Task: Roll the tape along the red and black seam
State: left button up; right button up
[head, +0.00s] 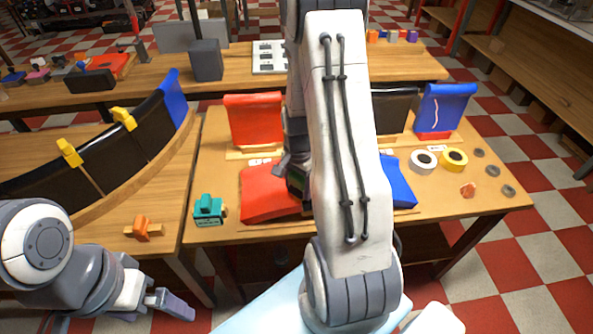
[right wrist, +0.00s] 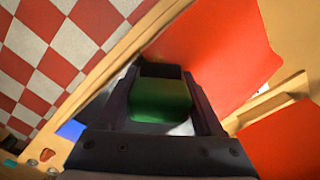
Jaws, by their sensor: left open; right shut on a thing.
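My right gripper (right wrist: 164,95) is shut on a green thing (right wrist: 160,102), which sits between its fingers in the right wrist view. I cannot tell whether it touches the work below. In the head view my right arm covers the middle of the table, the black part and most of this gripper. A red panel (head: 262,192) lies on the front of the table, left of the arm; it also shows in the right wrist view (right wrist: 215,45). The red and black seam is hidden. My left gripper (head: 168,302) is open and empty at the lower left, away from the panels.
A blue panel (head: 402,185) shows right of my arm. White (head: 424,161) and yellow (head: 454,159) tape rolls lie on the right. A teal tool (head: 208,209) stands at the table's front left, and an orange one (head: 143,228) lies on the left table. Raised red (head: 254,118) and blue (head: 446,106) panels stand behind.

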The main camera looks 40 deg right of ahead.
aim_at(293, 176)
jog(key=shift+s+d, duration=0.3)
jog(key=shift+d, duration=0.2)
jog(key=shift+s+d, duration=0.25)
jog(key=shift+d, duration=0.25)
jog(key=shift+s+d+f, duration=0.15)
jog(key=shift+s+f, duration=0.05)
jog(key=shift+s, duration=0.05)
jog(key=shift+w+a+r, duration=0.1)
jog(key=shift+w+a, duration=0.55)
jog(key=shift+a, duration=0.2)
jog(key=shift+w+a, duration=0.2)
jog(key=shift+a, duration=0.3)
jog(key=shift+w+a+r+p, duration=0.3)
jog(key=shift+w+a+p, duration=0.1)
jog(key=shift+a+p, duration=0.05)
jog(key=r, duration=0.1)
jog(key=r+p, duration=0.1)
jog(key=shift+s+d+r, duration=0.1)
jog(key=shift+s+r, duration=0.1)
jog(key=shift+r, duration=0.15)
jog(key=shift+w+r+p, duration=0.15)
jog(key=shift+r+p, duration=0.15)
jog(key=shift+p, duration=0.25)
notch_tip(293, 176, up, 4)
jog(key=p, duration=0.3)
pick_arm(q)
notch_tip(293, 176, up, 6)
jog(key=shift+w+a+r, duration=0.15)
jog(key=shift+w+r, duration=0.1)
jog(key=shift+w, duration=0.05)
